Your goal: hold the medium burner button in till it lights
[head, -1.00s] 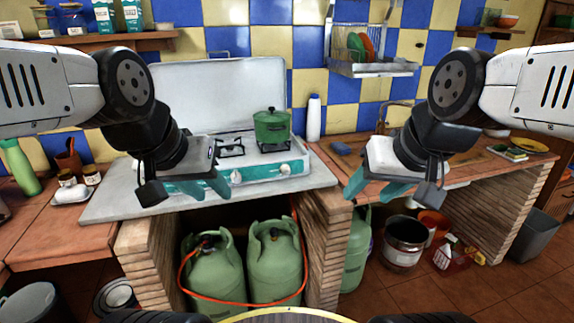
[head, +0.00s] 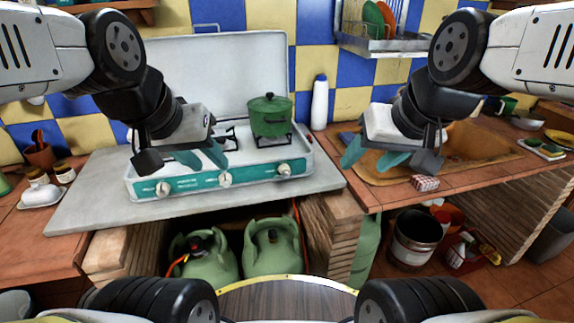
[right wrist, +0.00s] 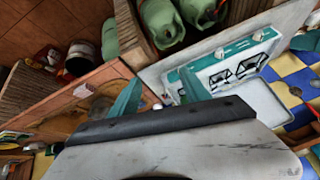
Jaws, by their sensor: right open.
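The white stove with a teal front panel (head: 195,183) stands on the left counter with its lid raised. Three pale knobs show on the panel: left (head: 163,188), middle (head: 225,179) and right (head: 284,169). I cannot tell which is the medium burner button. No flame shows. A green lidded pot (head: 270,116) sits on the right-hand burner. My left gripper (head: 203,159) appears open and empty, in front of the stove top, hiding part of it. My right gripper (head: 373,156) is open and empty, right of the stove; its spread teal fingers show in the right wrist view (right wrist: 160,93).
A white bottle (head: 320,103) stands behind the stove's right end. A small checked box (head: 425,183) lies on the right counter near its front edge. Small jars (head: 64,171) stand at the left. Green gas bottles (head: 272,246) are under the counter.

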